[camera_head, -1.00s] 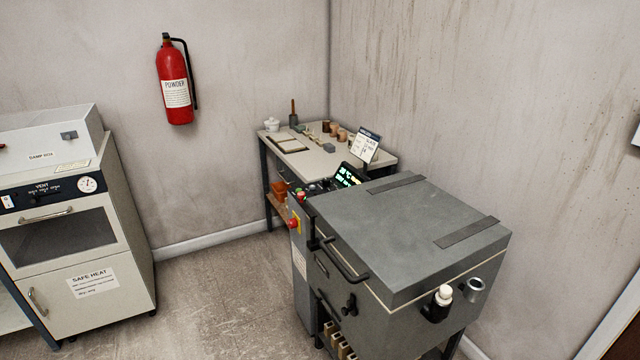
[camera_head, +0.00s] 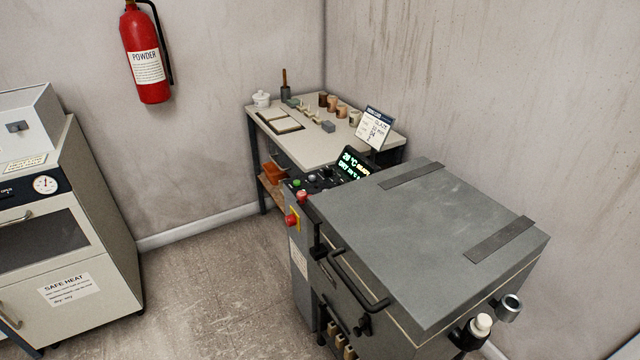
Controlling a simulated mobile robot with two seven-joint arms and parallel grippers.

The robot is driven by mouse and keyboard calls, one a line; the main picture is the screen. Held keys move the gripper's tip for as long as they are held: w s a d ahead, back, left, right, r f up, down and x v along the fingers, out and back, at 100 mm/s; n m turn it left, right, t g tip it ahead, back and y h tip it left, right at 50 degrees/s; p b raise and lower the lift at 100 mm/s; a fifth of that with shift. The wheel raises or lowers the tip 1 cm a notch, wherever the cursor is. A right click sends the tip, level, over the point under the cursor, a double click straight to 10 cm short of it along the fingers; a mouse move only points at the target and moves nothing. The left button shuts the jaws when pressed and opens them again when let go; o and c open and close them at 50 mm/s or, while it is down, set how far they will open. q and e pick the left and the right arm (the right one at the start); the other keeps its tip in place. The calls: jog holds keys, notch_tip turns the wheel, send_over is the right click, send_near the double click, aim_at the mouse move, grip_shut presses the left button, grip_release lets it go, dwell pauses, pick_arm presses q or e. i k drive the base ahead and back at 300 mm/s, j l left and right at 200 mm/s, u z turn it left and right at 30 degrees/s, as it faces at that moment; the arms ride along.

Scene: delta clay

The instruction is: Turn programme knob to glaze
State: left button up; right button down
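The kiln (camera_head: 430,235) is a grey box with a closed lid, at the right of the head view. Its control panel stands at its far left side, with a lit green display (camera_head: 352,166) and several small knobs and buttons (camera_head: 318,179). The knobs are small and partly behind the kiln's edge, so I cannot tell which is the programme knob or where it points. A red stop button (camera_head: 291,220) on yellow sits on the panel's front side. A card reading GLAZE (camera_head: 375,128) stands behind the display. Neither gripper is in view.
A work table (camera_head: 310,150) with small pots and a tray stands in the corner behind the panel. A warming cabinet (camera_head: 70,230) is at the left. A fire extinguisher (camera_head: 147,55) hangs on the wall. Bare floor (camera_head: 205,290) lies between cabinet and kiln.

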aim_at(327, 170)
jog(key=z, duration=0.55)
jog(key=j+z, duration=0.2)
jog(key=z, duration=0.15)
jog(key=i+j+z, duration=0.1)
jog(key=z, duration=0.3)
jog(key=j+z, duration=0.6)
jog(key=j, duration=0.15)
jog(key=k+j+z, duration=0.4)
jog(key=j, duration=0.4)
jog(key=k+j+z, duration=0.1)
jog(key=j, duration=0.4)
jog(key=k+j, duration=0.15)
jog(key=j, duration=0.25)
jog(key=k+j, duration=0.15)
jog(key=j, duration=0.25)
jog(key=k+j, duration=0.15)
jog(key=j, duration=0.25)
jog(key=i, duration=0.35)
jog(key=z, duration=0.05)
